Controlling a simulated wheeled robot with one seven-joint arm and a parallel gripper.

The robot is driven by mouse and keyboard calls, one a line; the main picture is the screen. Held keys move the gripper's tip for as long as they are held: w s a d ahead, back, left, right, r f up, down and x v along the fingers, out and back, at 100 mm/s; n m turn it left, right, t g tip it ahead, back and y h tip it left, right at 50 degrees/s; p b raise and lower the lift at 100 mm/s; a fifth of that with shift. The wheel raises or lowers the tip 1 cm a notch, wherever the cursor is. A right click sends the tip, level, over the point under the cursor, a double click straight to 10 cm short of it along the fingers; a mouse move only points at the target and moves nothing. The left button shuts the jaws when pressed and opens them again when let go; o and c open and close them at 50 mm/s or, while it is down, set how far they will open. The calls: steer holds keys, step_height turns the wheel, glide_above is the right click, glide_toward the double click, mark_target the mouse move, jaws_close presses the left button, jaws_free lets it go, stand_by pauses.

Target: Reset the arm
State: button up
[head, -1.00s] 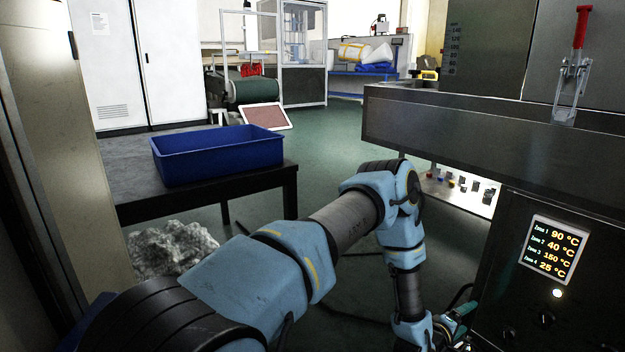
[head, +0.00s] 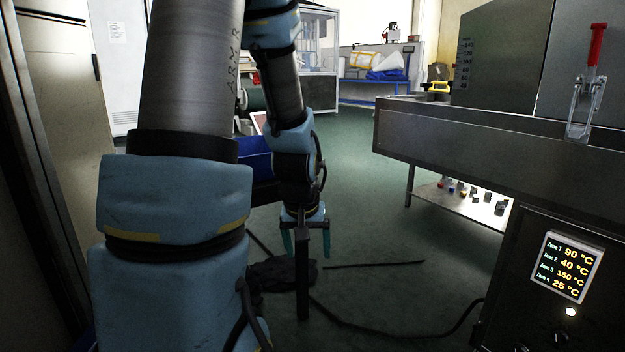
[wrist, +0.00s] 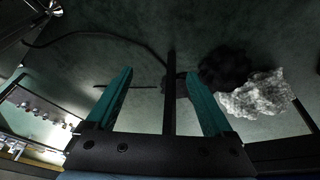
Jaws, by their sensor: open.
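My arm rises through the left part of the head view and bends down towards the floor.
A blue bin (head: 257,158) is mostly hidden behind my arm. The dryer (head: 480,140) with its red-handled clamp (head: 595,60) and zone display (head: 565,267) stands right. A cable (head: 400,334) and a crumpled silvery heap (wrist: 262,97) lie on the floor.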

steer(key=s+a+r+g+p, duration=0.2)
steer(key=s+a+r, duration=0.35)
steer(key=s, duration=0.25)
step_height(320, 180, up, 35)
steer(key=p, duration=3.5)
steer(key=shift+r+y+p, duration=0.15)
steer(key=shift+y+p, duration=0.15)
steer(key=shift+a+r+p, duration=0.1)
steer(key=shift+r+p, duration=0.2)
steer(key=shift+o, duration=1.1)
steer(key=shift+c, duration=0.3)
